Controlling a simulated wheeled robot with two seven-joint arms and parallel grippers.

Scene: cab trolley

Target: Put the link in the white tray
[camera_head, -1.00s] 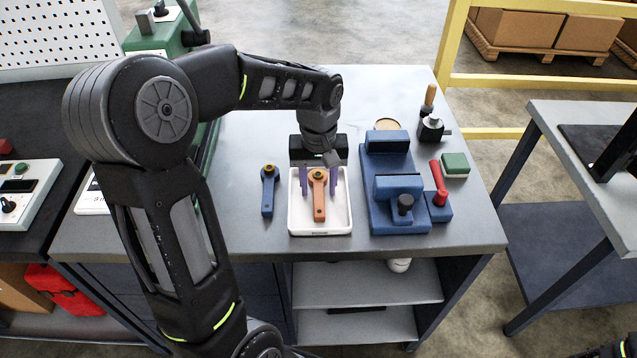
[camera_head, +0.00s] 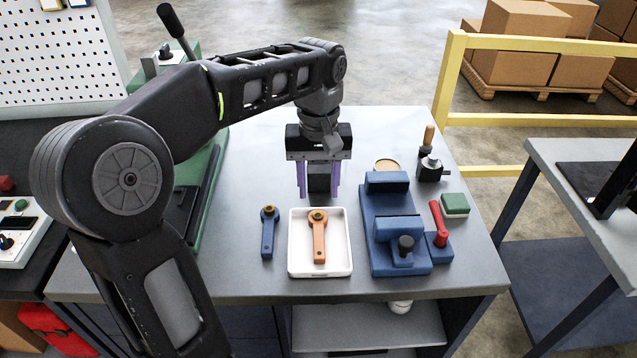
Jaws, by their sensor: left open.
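An orange link (camera_head: 319,240) with a dark ring at its upper end lies inside the white tray (camera_head: 344,264) on the grey table. A blue link-shaped piece (camera_head: 268,238), also with a ring at its top, lies on the table just left of the tray. My left gripper (camera_head: 318,192) is above the back edge of the tray, apart from the orange link. Its purple fingers are spread with nothing between them. My right gripper is not in the view.
A blue vise (camera_head: 397,230) stands right of the tray, with a red-handled tool (camera_head: 439,222) and a green block (camera_head: 455,204) beside it. A green machine (camera_head: 209,190) is at the left. The table front edge lies close below the tray.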

